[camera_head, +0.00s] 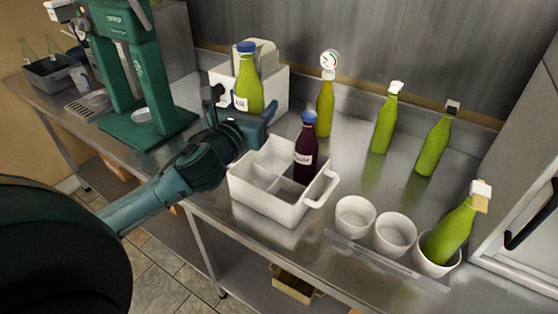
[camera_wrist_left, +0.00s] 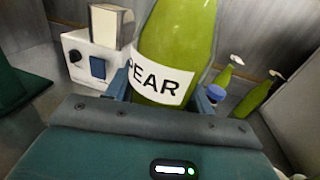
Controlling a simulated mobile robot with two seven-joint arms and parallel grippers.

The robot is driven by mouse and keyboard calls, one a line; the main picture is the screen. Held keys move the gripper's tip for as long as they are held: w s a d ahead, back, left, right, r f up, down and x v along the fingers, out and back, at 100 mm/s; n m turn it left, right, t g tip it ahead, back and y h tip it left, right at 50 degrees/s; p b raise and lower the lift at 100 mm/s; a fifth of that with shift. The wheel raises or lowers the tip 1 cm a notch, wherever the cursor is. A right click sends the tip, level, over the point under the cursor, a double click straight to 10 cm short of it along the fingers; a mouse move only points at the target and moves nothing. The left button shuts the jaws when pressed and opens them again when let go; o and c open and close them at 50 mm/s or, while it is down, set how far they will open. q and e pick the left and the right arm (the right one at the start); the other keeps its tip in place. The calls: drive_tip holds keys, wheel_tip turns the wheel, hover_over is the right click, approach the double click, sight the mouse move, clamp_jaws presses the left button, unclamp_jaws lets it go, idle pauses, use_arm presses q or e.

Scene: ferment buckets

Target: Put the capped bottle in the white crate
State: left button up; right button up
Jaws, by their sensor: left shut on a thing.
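A green bottle (camera_head: 249,88) with a blue cap stands upright in my left gripper (camera_head: 243,113), which is shut on it. In the left wrist view the bottle (camera_wrist_left: 176,45) shows a white PEAR label, and its top is cut off. The white crate (camera_head: 262,207), with compartments and a side handle, stands on the steel counter just in front and to the right of the gripper. A dark bottle (camera_head: 306,155) with a blue cap stands in its right back compartment. The held bottle is behind the crate, not over its compartments. My right gripper is out of view.
A white box (camera_head: 276,91) is behind the held bottle. A green bottle with a gauge (camera_head: 325,108) and two stoppered bottles (camera_head: 384,125) (camera_head: 434,145) stand at the back. White cups (camera_head: 355,215) line the right front, one holding a tilted bottle (camera_head: 449,233). A green press (camera_head: 150,125) stands left.

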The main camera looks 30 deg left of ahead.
use_arm(q)
drive_tip(key=f, duration=0.4)
drive_tip(key=shift+s+f+b, duration=0.25)
drive_tip(key=shift+f+b, duration=0.05)
drive_tip(key=shift+b, duration=0.1)
drive_tip(key=shift+f, duration=0.25)
wheel_tip(320, 180, down, 4)
drive_tip(key=shift+w+r+b, duration=0.1)
drive_tip(key=shift+b, duration=0.35)
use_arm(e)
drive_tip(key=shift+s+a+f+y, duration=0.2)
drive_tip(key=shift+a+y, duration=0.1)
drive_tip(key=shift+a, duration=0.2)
use_arm(q)
drive_tip(key=shift+f+b, duration=0.35)
drive_tip(key=shift+f, duration=0.3)
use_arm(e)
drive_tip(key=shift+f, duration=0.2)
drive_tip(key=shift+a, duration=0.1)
use_arm(q)
drive_tip(key=o, duration=1.4)
